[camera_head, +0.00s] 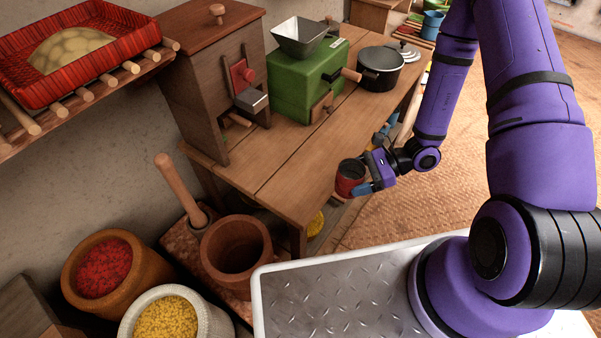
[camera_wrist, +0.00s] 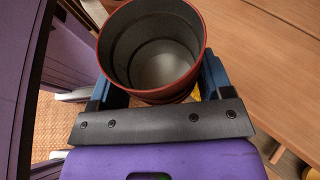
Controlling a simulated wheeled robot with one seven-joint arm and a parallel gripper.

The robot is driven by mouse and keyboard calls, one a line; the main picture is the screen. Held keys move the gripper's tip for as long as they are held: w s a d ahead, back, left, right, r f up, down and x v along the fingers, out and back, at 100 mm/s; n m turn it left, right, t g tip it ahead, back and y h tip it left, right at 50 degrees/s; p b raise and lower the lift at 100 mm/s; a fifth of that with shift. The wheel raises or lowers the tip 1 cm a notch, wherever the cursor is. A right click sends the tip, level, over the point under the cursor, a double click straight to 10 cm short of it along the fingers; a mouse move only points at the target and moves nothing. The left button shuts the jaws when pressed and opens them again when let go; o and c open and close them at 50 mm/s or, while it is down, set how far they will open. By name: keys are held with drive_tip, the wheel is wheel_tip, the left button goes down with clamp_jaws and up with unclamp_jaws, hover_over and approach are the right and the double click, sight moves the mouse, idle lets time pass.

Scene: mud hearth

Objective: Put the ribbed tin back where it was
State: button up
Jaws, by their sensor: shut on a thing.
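The ribbed tin (camera_head: 349,178) is a small red, open-topped can with a dark inside. My gripper (camera_head: 362,181) is shut around it at the front right edge of the wooden bench. In the wrist view, the tin (camera_wrist: 152,50) stands between the two blue fingers of my gripper (camera_wrist: 157,85), and its inside looks empty. The tin appears upright. I cannot tell whether its base touches anything.
The wooden bench (camera_head: 290,165) carries a green grinder (camera_head: 300,85), a wooden box-like mill (camera_head: 215,80) and a black pot (camera_head: 380,68). A mortar (camera_head: 236,250) and bowls of red (camera_head: 104,268) and yellow grains (camera_head: 166,318) stand below left. The bench's front part is clear.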

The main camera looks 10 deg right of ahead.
drive_tip(key=w+a, duration=0.3)
drive_tip(key=w+a+f, duration=0.1)
drive_tip(key=w+a, duration=0.6)
drive_tip(key=a, duration=0.1)
drive_tip(key=shift+w+a+f, duration=0.1)
drive_tip(key=shift+w+f, duration=0.15)
drive_tip(key=shift+w+a+f, duration=0.1)
drive_tip(key=shift+w+f, duration=0.05)
drive_tip(key=shift+f, duration=1.6)
drive_tip(key=shift+f, duration=0.1)
drive_tip(key=o, duration=0.9)
